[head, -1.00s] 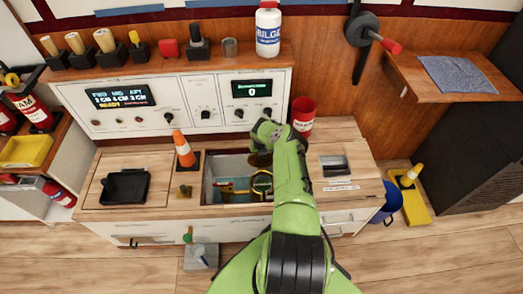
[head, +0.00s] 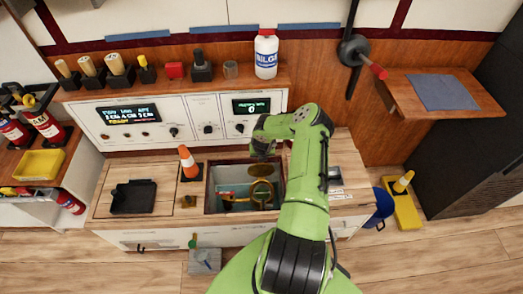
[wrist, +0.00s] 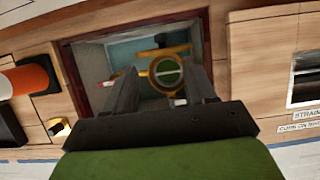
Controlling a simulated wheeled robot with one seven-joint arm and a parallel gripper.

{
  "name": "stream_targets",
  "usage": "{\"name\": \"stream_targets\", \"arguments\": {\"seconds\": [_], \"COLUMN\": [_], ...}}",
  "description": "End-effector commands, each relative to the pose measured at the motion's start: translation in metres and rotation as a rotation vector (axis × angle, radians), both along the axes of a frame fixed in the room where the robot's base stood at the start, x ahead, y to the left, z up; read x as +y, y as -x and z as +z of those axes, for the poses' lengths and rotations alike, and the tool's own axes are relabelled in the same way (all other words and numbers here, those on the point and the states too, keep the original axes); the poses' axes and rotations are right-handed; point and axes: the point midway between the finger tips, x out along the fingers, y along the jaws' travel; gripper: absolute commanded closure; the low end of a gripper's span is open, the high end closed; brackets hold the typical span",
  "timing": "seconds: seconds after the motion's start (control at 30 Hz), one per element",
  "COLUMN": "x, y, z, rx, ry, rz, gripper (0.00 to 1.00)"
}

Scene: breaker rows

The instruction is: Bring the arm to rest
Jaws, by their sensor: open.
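My arm (head: 303,190) is green with dark joints and reaches over the bench. My gripper (wrist: 162,72) is open and empty in the wrist view, its two dark fingers apart above an open well (wrist: 95,62) in the bench. The well also shows in the head view (head: 210,190). A yellow ring-shaped fitting (wrist: 166,72) lies in the well, seen between the fingers. I cannot tell how far the fingertips are above it. In the head view the gripper's fingers are mostly hidden by the arm.
A blue bucket (head: 382,205) and yellow stand (head: 402,208) are at right.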

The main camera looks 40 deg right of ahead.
Motion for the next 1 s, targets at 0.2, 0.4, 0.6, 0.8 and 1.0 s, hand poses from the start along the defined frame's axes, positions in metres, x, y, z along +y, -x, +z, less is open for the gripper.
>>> {"name": "stream_targets", "arguments": {"seconds": [0.2,0.4,0.6,0.8,1.0], "x": [0.0,0.0,0.002,0.042,0.114], "y": [0.0,0.0,-0.008,-0.052,-0.054], "z": [-0.001,-0.001,0.014,0.138,0.281], "rx": [0.001,0.001,0.005,0.108,0.296], "ry": [-0.001,-0.001,0.022,0.236,0.515], "rz": [-0.001,-0.001,0.065,0.687,1.418], "gripper": [0.45,0.45,0.45,0.45,0.45]}}
